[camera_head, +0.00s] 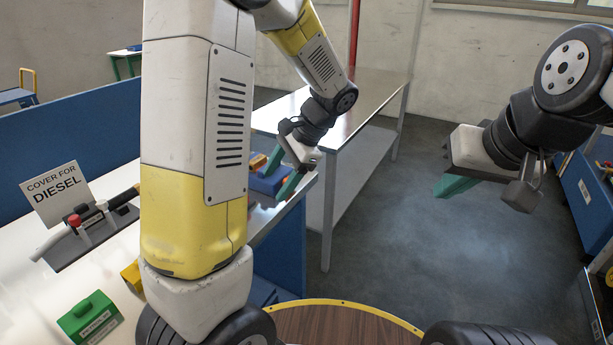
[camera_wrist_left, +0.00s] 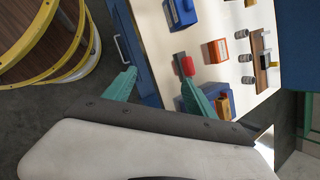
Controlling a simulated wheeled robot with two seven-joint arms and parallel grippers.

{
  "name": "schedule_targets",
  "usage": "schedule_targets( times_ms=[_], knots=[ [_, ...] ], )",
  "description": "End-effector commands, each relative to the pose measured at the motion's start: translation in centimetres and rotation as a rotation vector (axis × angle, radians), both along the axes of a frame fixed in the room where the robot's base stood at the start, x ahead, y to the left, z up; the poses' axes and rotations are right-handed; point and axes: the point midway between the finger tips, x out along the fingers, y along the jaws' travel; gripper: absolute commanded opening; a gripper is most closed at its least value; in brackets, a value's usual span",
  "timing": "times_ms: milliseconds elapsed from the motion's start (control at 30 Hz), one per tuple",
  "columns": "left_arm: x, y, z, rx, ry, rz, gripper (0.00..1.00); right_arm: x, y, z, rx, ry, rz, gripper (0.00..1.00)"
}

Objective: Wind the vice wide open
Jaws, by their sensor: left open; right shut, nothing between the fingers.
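A blue body with an orange piece, which looks like the vice (camera_head: 264,182), is at the bench's far edge, partly behind my left gripper. In the left wrist view the blue and orange body (camera_wrist_left: 219,92) is partly covered by a green finger. A red knob (camera_wrist_left: 187,65) shows beside that finger's tip; how it joins the vice is unclear. My left gripper (camera_head: 281,174) is open, its green fingers (camera_wrist_left: 155,80) apart with nothing gripped. The jaw gap cannot be made out. My right gripper (camera_head: 452,187) is shut and empty, in the air over the floor at right.
A "COVER FOR DIESEL" sign (camera_head: 56,194) stands behind a lever stand (camera_head: 92,234) on the white bench. A green box (camera_head: 90,318) sits nearer. The wrist view shows an orange box (camera_wrist_left: 215,50) and a blue box (camera_wrist_left: 180,14). Open floor lies to the right.

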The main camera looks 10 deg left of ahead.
Motion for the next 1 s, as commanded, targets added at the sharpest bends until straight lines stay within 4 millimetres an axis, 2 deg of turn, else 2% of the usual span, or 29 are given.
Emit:
schedule_targets(
  times_ms=[33,267,500,633,800,900,1000],
  knots=[
    [1.3,-0.3,-1.4,0.075,0.048,-0.056,0.64,0.0,0.0,0.0,0.0,0.0,0.0,0.0],
    [6.7,-1.2,-5.8,0.422,0.219,-0.3,0.64,0.0,0.0,0.0,0.0,0.0,0.0,0.0],
    [11.7,-4.5,-10.4,0.805,0.354,-0.549,0.64,0.0,0.0,0.0,0.0,0.0,0.0,0.0],
    [13.5,-6.4,-12.3,0.967,0.393,-0.648,0.64,0.0,0.0,0.0,0.0,0.0,0.0,0.0],
    [14.5,-7.9,-13.5,1.079,0.414,-0.713,0.64,0.0,0.0,0.0,0.0,0.0,0.0,0.0],
    [14.8,-7.8,-13.7,1.096,0.417,-0.722,0.64,0.0,0.0,0.0,0.0,0.0,0.0,0.0],
    [15.2,-6.7,-13.6,1.094,0.418,-0.72,0.64,0.0,0.0,0.0,0.0,0.0,0.0,0.0]
  ],
)
